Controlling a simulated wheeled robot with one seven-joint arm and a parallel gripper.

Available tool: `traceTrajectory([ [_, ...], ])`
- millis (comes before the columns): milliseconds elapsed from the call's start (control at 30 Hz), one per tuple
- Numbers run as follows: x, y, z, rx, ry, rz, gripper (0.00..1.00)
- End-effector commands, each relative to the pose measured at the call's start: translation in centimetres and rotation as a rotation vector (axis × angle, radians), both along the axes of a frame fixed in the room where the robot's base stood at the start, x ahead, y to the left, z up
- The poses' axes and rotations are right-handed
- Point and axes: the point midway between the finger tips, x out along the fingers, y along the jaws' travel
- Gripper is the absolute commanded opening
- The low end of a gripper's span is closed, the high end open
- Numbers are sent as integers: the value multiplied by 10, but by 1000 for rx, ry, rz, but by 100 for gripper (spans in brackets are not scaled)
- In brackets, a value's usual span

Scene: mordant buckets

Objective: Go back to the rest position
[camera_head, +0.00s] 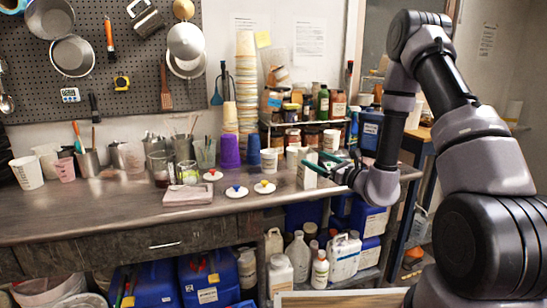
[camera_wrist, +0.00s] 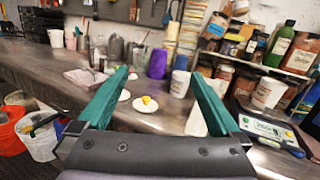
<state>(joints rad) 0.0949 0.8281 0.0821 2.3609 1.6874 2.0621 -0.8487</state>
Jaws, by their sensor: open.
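My gripper (camera_head: 312,162) is at the end of my arm, over the right part of the workbench (camera_head: 120,208). Its two green fingers are spread wide apart with nothing between them, and this also shows in the wrist view (camera_wrist: 158,76). In the head view, a white box-like thing (camera_head: 307,179) stands just below the fingers; I cannot tell whether they touch. Left of the gripper are white saucers with small coloured pieces: one with yellow (camera_head: 264,187), one with blue (camera_head: 236,192), one with red (camera_head: 212,175). In the wrist view, the yellow piece (camera_wrist: 146,100) shows between the fingers.
A purple cup (camera_head: 229,152), a blue cup (camera_head: 253,151) and a white cup (camera_head: 269,161) stand behind the saucers. A rack of jars (camera_head: 300,120) is behind the gripper. A scale (camera_wrist: 268,130) lies right of the fingers. A folded cloth (camera_head: 187,195) lies left.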

Motion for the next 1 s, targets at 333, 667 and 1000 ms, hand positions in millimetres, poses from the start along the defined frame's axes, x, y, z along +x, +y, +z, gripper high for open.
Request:
traceTrajectory([
  [333, -92, 68, 122, -230, -203, 517, 100],
  [667, -212, 65, 164, -751, -384, 915, 100],
  [1000, -275, -13, 180, -1475, -541, 1000, 100],
])
